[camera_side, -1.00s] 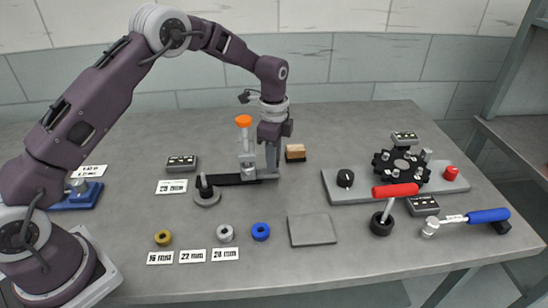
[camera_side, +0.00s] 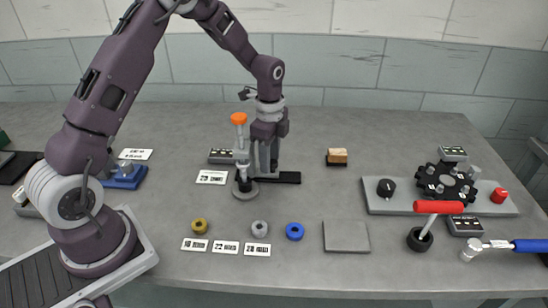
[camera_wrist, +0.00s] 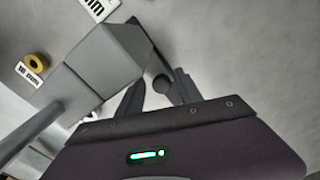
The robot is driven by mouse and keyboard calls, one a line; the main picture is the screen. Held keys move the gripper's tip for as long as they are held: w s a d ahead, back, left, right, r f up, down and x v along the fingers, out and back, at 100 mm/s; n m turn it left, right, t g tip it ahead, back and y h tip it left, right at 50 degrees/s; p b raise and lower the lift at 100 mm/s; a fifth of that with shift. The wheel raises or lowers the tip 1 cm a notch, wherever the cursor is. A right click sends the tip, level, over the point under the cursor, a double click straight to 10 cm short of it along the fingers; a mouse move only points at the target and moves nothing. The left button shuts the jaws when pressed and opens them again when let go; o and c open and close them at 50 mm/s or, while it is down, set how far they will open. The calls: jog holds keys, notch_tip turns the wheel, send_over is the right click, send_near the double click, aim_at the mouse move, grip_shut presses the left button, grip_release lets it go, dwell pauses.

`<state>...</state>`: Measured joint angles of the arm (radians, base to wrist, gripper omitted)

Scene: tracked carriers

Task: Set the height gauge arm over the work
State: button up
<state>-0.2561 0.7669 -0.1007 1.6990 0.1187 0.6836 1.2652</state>
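The height gauge has a black rail (camera_side: 288,177) and a grey sliding arm (camera_side: 242,157) with an orange top (camera_side: 239,118). The arm stands at the rail's left end, above a round grey base with a black post (camera_side: 244,187); whether they touch is hidden. My gripper (camera_side: 265,160) is low over the rail, just right of the arm's column. In the wrist view the gauge's grey body (camera_wrist: 105,50) reaches up to my fingers (camera_wrist: 157,88), which stand apart around a small dark round part. The exact contact is partly hidden.
Yellow (camera_side: 199,226), grey (camera_side: 260,228) and blue (camera_side: 295,231) rings lie in front with labels. A grey plate (camera_side: 346,237) lies right of them. A red-handled lever (camera_side: 438,207) and a black indexing turret (camera_side: 444,182) stand at right. A wooden-topped block (camera_side: 337,157) sits behind.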

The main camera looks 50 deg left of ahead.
jog(key=shift+d, duration=0.1)
jog(key=shift+r, duration=0.15)
notch_tip(320, 180, up, 7)
jog(key=shift+f, duration=0.15)
